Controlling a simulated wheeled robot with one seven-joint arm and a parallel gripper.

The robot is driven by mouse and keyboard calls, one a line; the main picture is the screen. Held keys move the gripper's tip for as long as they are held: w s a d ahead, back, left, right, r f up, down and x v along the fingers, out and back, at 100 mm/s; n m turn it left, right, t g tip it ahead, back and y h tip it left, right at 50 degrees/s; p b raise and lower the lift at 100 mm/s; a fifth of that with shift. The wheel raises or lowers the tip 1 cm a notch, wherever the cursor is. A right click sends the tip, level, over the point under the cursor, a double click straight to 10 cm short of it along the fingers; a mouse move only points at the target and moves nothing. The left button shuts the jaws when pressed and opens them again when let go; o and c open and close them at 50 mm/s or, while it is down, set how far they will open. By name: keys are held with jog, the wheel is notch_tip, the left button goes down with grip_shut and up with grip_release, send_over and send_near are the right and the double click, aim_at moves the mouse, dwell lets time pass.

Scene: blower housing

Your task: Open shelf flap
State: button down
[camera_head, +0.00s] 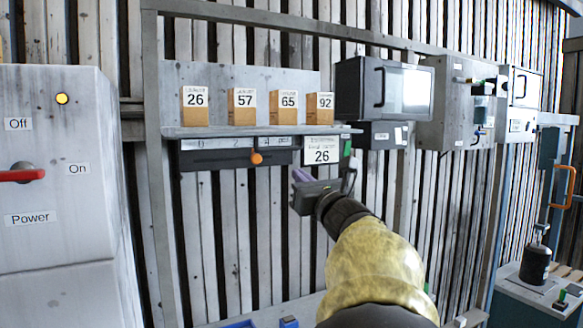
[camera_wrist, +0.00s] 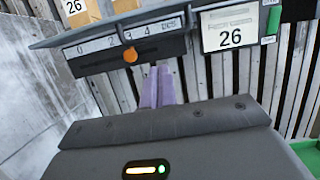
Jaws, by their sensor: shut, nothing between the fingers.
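A grey shelf (camera_head: 240,132) on the frame carries several brown boxes labelled 26, 57, 65 and 92. Under it is a dark scale panel (camera_head: 215,160) with an orange knob (camera_head: 256,158). Beside it hangs a white card reading 26 (camera_head: 321,152). I cannot tell which part is the flap. My gripper (camera_head: 299,175) is below the panel, between the knob and the card. In the wrist view its purple fingers (camera_wrist: 157,86) are together and empty, to the lower right of the knob (camera_wrist: 130,56). I cannot tell whether they touch anything.
A dark windowed cabinet with a handle (camera_head: 382,88) and grey boxes (camera_head: 455,100) are at the right. A power cabinet (camera_head: 55,230) with a red lever (camera_head: 22,175) is at the left. Slatted wall fills the area below the shelf.

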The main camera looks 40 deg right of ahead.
jog(key=p+x, duration=0.4)
jog(key=x, duration=0.5)
jog(key=shift+w+d, duration=0.2)
jog(key=shift+w, duration=0.1)
